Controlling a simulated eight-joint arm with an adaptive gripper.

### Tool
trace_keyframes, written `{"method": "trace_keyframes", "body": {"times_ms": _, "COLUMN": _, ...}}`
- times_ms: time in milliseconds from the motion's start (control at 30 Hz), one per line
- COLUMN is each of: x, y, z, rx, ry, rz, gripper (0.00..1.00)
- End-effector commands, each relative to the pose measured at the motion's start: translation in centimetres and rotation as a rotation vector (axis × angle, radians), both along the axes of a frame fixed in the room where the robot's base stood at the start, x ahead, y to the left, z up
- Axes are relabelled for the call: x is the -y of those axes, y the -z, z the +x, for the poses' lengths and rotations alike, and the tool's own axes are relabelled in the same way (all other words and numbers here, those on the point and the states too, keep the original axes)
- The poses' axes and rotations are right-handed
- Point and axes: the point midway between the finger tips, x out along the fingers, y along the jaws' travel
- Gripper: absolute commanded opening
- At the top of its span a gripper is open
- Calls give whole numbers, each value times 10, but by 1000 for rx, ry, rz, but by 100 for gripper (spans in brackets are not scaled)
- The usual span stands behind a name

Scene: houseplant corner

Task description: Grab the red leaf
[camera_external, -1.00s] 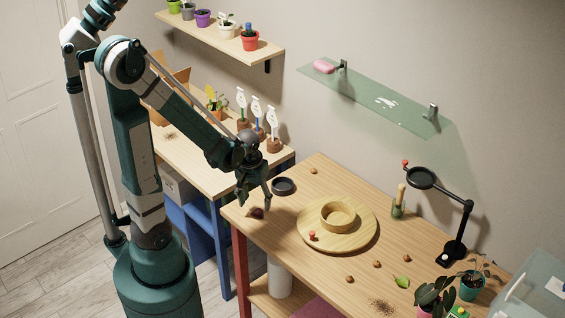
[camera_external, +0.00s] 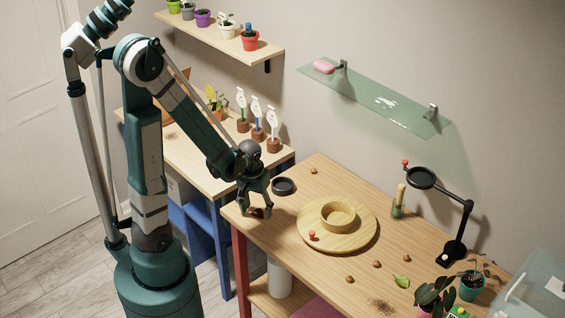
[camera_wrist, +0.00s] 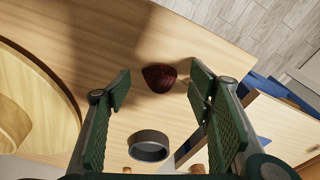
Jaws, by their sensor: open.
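The red leaf (camera_wrist: 160,78) is dark red and lies on the wooden table. In the wrist view it sits between my open fingers, a little beyond the tips and nearer the right one. In the external view only a dark reddish bit of it (camera_external: 257,212) shows by the fingertips, at the table's left end. My gripper (camera_external: 256,211) is open, points down and holds nothing. It also shows in the wrist view (camera_wrist: 158,82). I cannot tell whether a finger touches the leaf.
A black dish (camera_external: 283,187) stands close behind my gripper. A round wooden board (camera_external: 311,240) with a wooden ring (camera_external: 338,216) lies to the right. A green leaf (camera_external: 402,282) and several brown bits lie farther right. The table's left edge is close.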

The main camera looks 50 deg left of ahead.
Motion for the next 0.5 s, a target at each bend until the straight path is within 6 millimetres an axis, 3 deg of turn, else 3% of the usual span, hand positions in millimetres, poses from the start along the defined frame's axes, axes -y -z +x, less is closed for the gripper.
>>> {"method": "trace_keyframes", "body": {"times_ms": 500, "x": 0, "y": 6, "z": 1, "rx": 0, "ry": 0, "rz": 0, "gripper": 53}}
